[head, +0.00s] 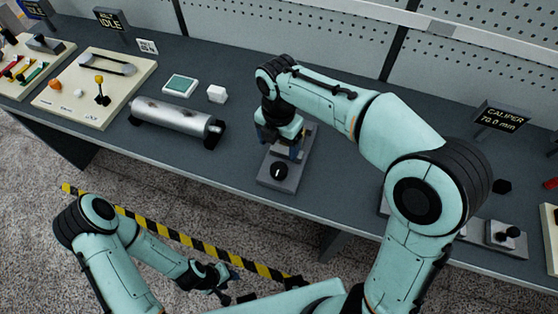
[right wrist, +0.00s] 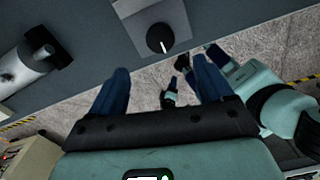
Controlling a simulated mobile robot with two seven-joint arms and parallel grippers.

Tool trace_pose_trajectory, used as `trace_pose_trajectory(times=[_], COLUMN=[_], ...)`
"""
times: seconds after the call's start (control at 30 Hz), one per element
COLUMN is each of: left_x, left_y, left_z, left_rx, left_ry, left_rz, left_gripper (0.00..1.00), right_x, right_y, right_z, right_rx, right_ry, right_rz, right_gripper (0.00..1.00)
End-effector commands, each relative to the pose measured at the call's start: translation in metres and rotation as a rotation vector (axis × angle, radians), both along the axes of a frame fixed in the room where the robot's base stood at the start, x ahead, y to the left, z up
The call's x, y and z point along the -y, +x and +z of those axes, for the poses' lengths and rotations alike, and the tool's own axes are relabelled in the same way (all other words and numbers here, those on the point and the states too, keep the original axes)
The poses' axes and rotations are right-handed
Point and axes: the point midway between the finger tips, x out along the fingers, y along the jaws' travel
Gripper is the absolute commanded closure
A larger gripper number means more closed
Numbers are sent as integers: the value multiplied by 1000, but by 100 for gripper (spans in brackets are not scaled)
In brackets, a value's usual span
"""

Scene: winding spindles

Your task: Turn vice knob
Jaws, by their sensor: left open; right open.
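The vice knob (head: 278,170) is a round black knob with a pale mark, on the front end of the grey vice base (head: 290,184). In the right wrist view the knob (right wrist: 160,37) lies just beyond the gap between my fingers. My right gripper (head: 281,147) is open and empty, above the vice and behind the knob in the head view. It hides much of the rear of the vice. Its blue fingers (right wrist: 161,72) stand wide apart, not touching the knob. My left gripper (head: 229,287) is open and empty, low in front of the bench.
A silver cylinder (head: 172,119) lies left of the vice, with a white cube (head: 217,94) and a green-topped pad (head: 180,85) behind it. A lever panel (head: 120,72) stands further left. A caliper display (head: 500,117) stands at right. Striped tape (head: 200,243) marks the floor.

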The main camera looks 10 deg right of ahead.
Motion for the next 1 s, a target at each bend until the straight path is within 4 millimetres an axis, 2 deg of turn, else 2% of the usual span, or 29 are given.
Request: trace_pose_trajectory(times=[0.03,0.3,0.5,0.7,0.97,1.0], left_x=[0,0,0,0,0,0], left_y=[-4,-12,-15,-16,-15,-15], left_z=[-4,-14,-18,-20,-19,-19], left_rx=[-5,-14,-17,-18,-17,-17], left_ry=[1,0,0,-1,0,0], left_rz=[0,1,0,0,0,1], left_gripper=[57,57,57,57,57,57], right_x=[0,0,0,0,0,0], right_y=[-2,-2,-1,0,0,0], right_z=[-13,-71,-101,-114,-115,-115], right_rx=[-6,-6,-4,-1,-1,-1], right_ry=[-3,-2,-1,0,1,0], right_rz=[0,0,-1,-1,-1,-1], right_gripper=[20,20,20,20,20,27])
